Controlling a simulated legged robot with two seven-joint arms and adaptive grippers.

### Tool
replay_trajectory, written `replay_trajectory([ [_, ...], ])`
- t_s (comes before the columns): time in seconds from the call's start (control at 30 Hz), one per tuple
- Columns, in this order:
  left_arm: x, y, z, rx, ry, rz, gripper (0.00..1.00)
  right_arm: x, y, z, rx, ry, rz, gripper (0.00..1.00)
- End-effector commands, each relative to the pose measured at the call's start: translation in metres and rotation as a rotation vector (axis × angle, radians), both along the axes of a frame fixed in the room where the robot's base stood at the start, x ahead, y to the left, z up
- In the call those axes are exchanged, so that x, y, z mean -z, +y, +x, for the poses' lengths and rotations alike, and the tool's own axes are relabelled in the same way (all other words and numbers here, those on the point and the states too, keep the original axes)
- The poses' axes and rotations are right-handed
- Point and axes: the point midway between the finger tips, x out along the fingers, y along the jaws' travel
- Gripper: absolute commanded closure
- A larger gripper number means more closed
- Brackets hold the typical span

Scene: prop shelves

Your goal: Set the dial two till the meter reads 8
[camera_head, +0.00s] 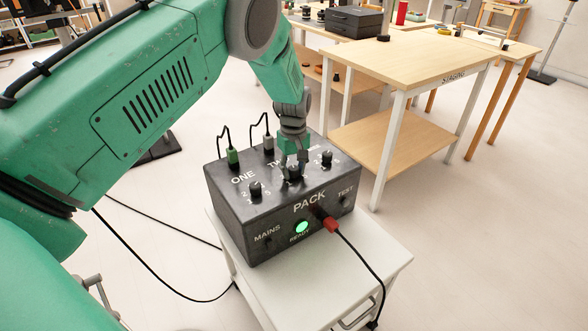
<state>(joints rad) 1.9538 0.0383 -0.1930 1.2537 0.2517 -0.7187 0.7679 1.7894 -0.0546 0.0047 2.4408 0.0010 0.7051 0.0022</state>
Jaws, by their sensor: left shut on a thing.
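A black box marked PACK (255,212) stands on a white cart and has three dials on its sloping top. Dial one (255,188) is on the left and dial three (327,158) on the right. The middle dial, dial two (293,174), is partly covered by my left gripper (294,163), which points down from above and is shut on it. The label above dial two is mostly hidden by the gripper. I cannot make out a meter or a reading in this view. My right gripper is not in view.
A green lamp (302,227) marked READY glows on the front. Green (233,156) and grey (268,142) plugs stand behind the dials. A wooden table (425,62) stands behind right; the white cart (375,262) has bare room at front right.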

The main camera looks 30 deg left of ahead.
Motion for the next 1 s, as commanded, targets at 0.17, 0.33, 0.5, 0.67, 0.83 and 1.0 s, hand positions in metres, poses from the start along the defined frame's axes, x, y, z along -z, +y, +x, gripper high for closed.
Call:
replay_trajectory([
  [0.17,-0.002,0.000,0.001,0.110,-0.003,-0.001,1.00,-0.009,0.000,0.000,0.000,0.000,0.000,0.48],
  [0.33,-0.002,0.000,0.001,0.248,-0.004,-0.002,1.00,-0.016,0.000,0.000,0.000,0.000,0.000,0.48],
  [0.5,-0.002,0.000,0.001,0.387,-0.003,-0.001,1.00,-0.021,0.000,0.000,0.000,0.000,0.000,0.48],
  [0.67,-0.001,-0.001,0.001,0.500,-0.004,-0.002,1.00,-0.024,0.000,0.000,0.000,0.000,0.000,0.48],
  [0.83,-0.001,0.000,0.001,0.592,-0.004,-0.001,1.00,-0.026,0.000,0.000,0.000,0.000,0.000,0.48],
  [1.0,-0.001,0.000,0.001,0.647,-0.005,0.000,1.00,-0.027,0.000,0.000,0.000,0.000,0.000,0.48],
])
